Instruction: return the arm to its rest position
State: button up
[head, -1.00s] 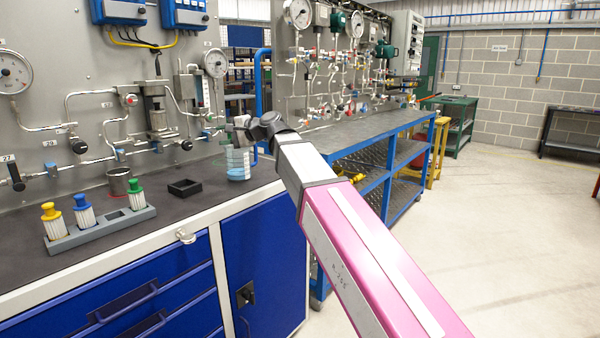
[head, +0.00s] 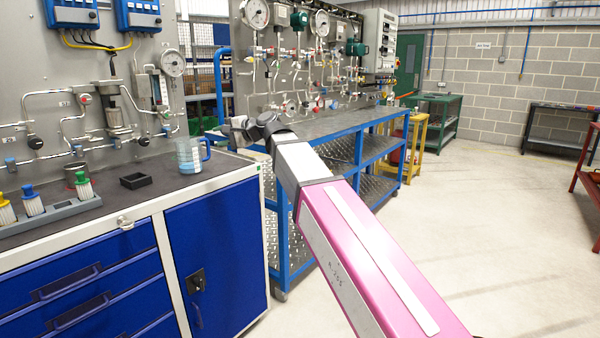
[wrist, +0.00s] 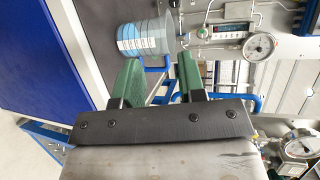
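My arm reaches forward from the lower right of the head view, with my gripper (head: 226,130) at its far end, small and partly hidden there. In the wrist view, the two green fingers of my gripper (wrist: 159,78) stand apart with nothing between them. A clear jug with blue bands and a blue handle (head: 188,156) stands on the bench, left of my gripper in the head view. It also shows beyond the fingers in the wrist view (wrist: 143,38).
A blue-framed workbench (head: 350,126) stands beyond my arm.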

jog(key=d+f+h, duration=0.3)
jog(key=d+f, duration=0.4)
jog(key=f, duration=0.3)
jog(key=d+f+n+h, duration=0.1)
jog(key=d+f+h, duration=0.1)
jog(key=d+f, duration=0.7)
jog(key=d+f+h, duration=0.3)
jog(key=d+f, duration=0.2)
jog(key=f, duration=0.7)
jog(key=s+d+f+n+g+h, duration=0.1)
jog(key=s+d+f+g+h, duration=0.1)
jog(key=s+d+f, duration=0.5)
jog(key=s+d+f+n+g+h, duration=0.2)
jog(key=s+d+f+h, duration=0.2)
jog(key=d+f, duration=1)
jog(key=s+d, duration=0.1)
jog(key=s, duration=0.2)
jog(key=shift+d+h, duration=0.3)
jog(key=shift+h, duration=0.1)
